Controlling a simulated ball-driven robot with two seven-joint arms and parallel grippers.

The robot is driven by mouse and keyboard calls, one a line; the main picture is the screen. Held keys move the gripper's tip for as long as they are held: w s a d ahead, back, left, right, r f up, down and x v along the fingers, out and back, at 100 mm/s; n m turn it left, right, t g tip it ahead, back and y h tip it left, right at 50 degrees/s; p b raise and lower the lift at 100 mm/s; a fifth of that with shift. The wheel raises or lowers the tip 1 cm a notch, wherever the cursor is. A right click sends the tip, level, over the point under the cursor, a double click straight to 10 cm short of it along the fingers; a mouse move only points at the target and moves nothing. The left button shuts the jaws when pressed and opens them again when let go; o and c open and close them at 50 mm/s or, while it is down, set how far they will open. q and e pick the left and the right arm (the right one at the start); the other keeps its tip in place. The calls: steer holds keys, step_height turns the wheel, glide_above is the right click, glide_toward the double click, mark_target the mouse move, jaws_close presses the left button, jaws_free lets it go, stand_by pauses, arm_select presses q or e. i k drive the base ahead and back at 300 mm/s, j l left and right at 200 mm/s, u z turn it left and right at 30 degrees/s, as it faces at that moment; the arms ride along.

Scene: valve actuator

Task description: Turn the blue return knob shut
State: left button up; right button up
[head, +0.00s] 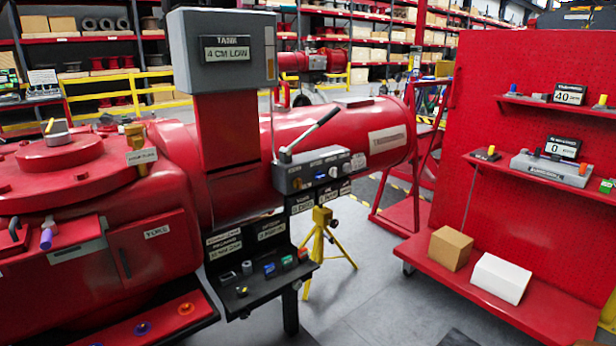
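A grey control box (318,172) with a tilted grey lever (313,130) is fixed in front of the red cylinder. A small blue knob (320,177) shows on its front face, with other small knobs beside it. The knob is too small to tell how far it is turned, and I cannot read its label. Neither of my grippers is in view, and nothing is seen touching the knob.
A black shelf (255,299) with small coloured parts juts out below the box. A yellow tripod (322,235) stands behind it. A red panel cart (545,120) with two boxes is at right. Grey floor (372,300) lies open between.

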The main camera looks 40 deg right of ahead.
mark_target(318, 176)
steer(key=z, duration=1.3)
steer(key=i+l, duration=0.4)
steer(key=l+u, duration=0.05)
steer(key=l, duration=0.05)
